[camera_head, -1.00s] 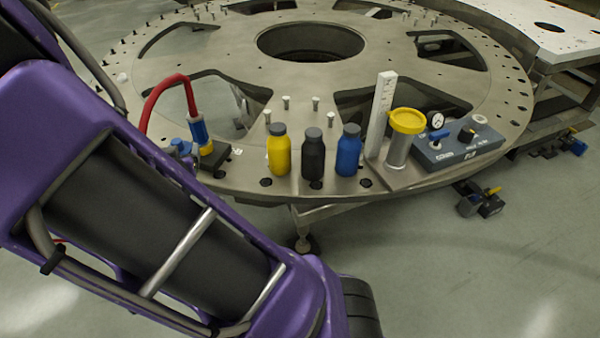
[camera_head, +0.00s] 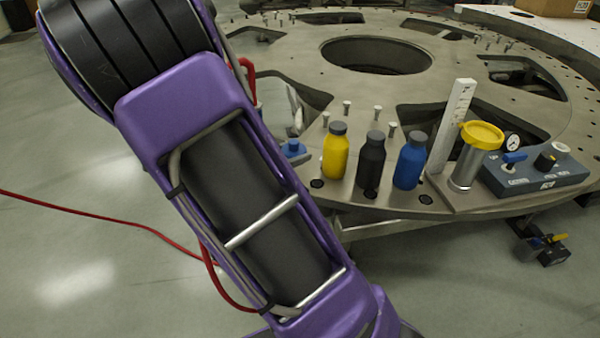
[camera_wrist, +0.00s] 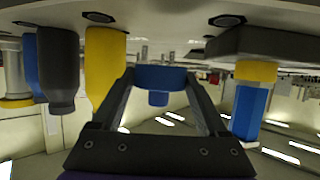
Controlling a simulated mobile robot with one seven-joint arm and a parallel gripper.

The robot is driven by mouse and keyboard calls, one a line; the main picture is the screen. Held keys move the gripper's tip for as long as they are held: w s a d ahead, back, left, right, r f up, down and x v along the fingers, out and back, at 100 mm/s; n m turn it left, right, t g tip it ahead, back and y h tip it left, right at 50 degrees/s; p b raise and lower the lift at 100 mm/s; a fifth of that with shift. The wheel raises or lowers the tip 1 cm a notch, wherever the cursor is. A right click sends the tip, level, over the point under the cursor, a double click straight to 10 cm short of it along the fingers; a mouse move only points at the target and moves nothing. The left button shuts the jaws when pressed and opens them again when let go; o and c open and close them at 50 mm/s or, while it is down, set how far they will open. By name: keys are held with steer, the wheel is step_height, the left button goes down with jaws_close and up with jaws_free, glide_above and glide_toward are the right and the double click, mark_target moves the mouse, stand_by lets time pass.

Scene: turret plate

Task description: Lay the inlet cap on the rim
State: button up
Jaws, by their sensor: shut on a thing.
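My gripper (camera_wrist: 160,82) is shut on a blue cap (camera_wrist: 160,76), a wide disc with a narrower stub, in the upside-down wrist view. The metal cylinder (camera_head: 467,165) with a wide yellow rim (camera_head: 482,135) stands upright at the plate's right front, well to the right of the cap. The cylinder's yellow rim also shows at the wrist view's left edge (camera_wrist: 14,103). I cannot tell the cap's height above the plate.
Yellow (camera_head: 336,155), black (camera_head: 371,163) and blue (camera_head: 410,163) bottles stand between the cap and the cylinder. A white upright scale (camera_head: 452,125) and a blue-grey gauge box (camera_head: 535,175) flank the cylinder. A red hose (camera_head: 248,80) and several bolts are near.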

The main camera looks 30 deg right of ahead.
steer(key=shift+f+b, duration=0.65)
steer(key=shift+f, duration=1.5)
steer(key=shift+f, duration=0.2)
steer(key=o, duration=1.2)
steer(key=shift+r, duration=0.1)
steer(key=shift+a+r, duration=0.15)
steer(key=shift+r, duration=0.1)
steer(key=p+v, duration=0.3)
steer(key=v, duration=0.8)
steer(key=shift+s+a, duration=0.25)
steer(key=shift+s, duration=0.05)
